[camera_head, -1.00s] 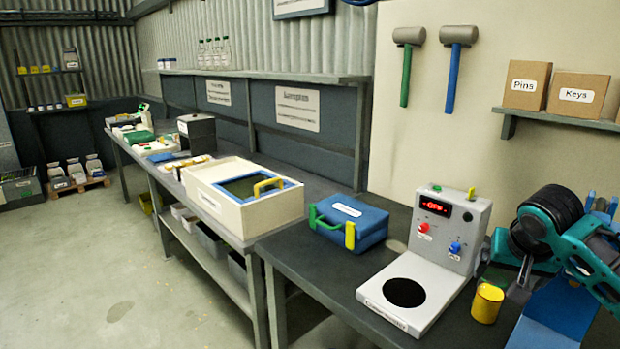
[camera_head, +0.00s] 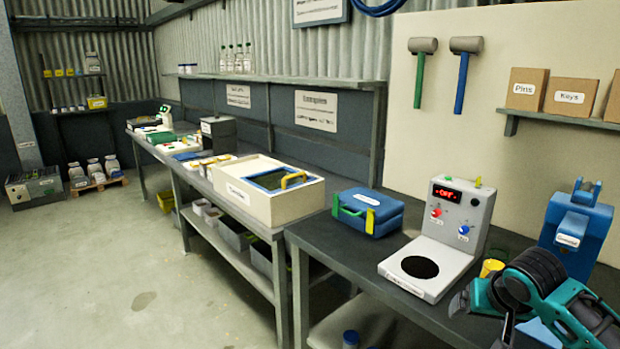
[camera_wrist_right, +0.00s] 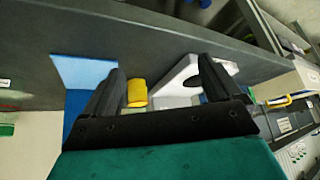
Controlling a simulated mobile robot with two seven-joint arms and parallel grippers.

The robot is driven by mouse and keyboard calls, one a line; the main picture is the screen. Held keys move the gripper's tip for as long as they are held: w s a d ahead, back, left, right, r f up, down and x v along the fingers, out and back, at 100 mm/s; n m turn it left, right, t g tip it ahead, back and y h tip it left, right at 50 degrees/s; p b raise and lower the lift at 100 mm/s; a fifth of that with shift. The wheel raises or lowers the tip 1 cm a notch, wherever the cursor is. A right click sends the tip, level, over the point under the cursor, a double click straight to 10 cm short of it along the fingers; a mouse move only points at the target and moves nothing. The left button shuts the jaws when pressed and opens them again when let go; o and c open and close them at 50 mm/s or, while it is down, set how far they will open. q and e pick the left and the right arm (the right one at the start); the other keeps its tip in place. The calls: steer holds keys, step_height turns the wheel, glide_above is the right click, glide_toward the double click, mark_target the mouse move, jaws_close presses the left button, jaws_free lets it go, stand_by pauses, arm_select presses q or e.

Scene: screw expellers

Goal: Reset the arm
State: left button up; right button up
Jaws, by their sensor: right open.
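My right arm, teal and black, comes in at the lower right of the head view. Its gripper (camera_head: 482,314) is low at the front edge of the dark bench, in front of the grey heater-like device and the blue machine. In the right wrist view the two black fingers of the gripper (camera_wrist_right: 162,68) are spread apart with nothing held between them. A yellow cup (camera_head: 491,267) is partly hidden behind my arm; it also shows beyond the fingers in the wrist view (camera_wrist_right: 137,93). My left gripper is not in view.
The grey device (camera_head: 452,222) with an OFF display has a white plate with a black disc. A blue machine (camera_head: 578,228) stands behind my arm. A blue case (camera_head: 368,210) and a cream box (camera_head: 262,205) stand farther left. The floor at left is clear.

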steer(key=s+a+f+n+t+y, duration=0.1)
steer(key=s+a+f+n+y, duration=0.1)
steer(key=s+a+f, duration=0.35)
steer(key=s+a+f+n+t+y, duration=0.1)
steer(key=s+a+f+n, duration=0.15)
steer(key=a+f, duration=0.5)
steer(key=s+a+f+t, duration=0.1)
steer(key=s+f, duration=0.2)
steer(key=s, duration=0.3)
steer(key=s+a+f+n+t, duration=0.1)
steer(key=s+f, duration=0.2)
steer(key=s, duration=0.4)
steer(key=shift+a+t, duration=0.15)
steer(key=shift+t, duration=0.15)
steer(key=shift+s+n, duration=0.1)
steer(key=shift+n, duration=0.15)
